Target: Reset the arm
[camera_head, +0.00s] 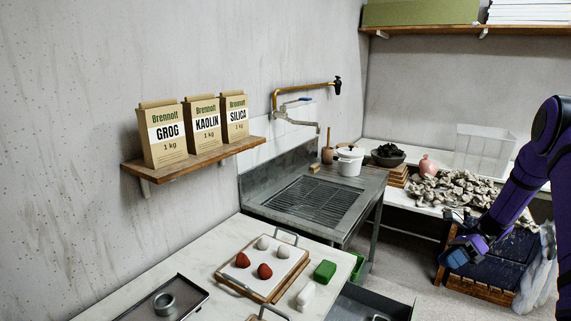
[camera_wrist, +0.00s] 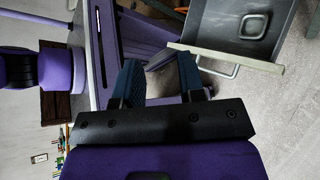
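My purple arm (camera_head: 525,180) reaches in from the right edge of the head view and bends down to the left. My gripper (camera_head: 458,252) is at its lower end, in the air in front of the far bench. In the wrist view my gripper (camera_wrist: 158,75) shows two blue-black fingers standing apart. The gap between them is empty, so the gripper is open. No object touches the fingers in that view.
An open grey drawer (camera_head: 345,308) juts out at the bottom; in the wrist view the drawer (camera_wrist: 215,42) holds a small squarish dish (camera_wrist: 253,26). A worktop (camera_head: 225,270) bears a tray of balls. A metal sink unit (camera_head: 300,215) stands behind. Floor (camera_head: 425,265) shows between.

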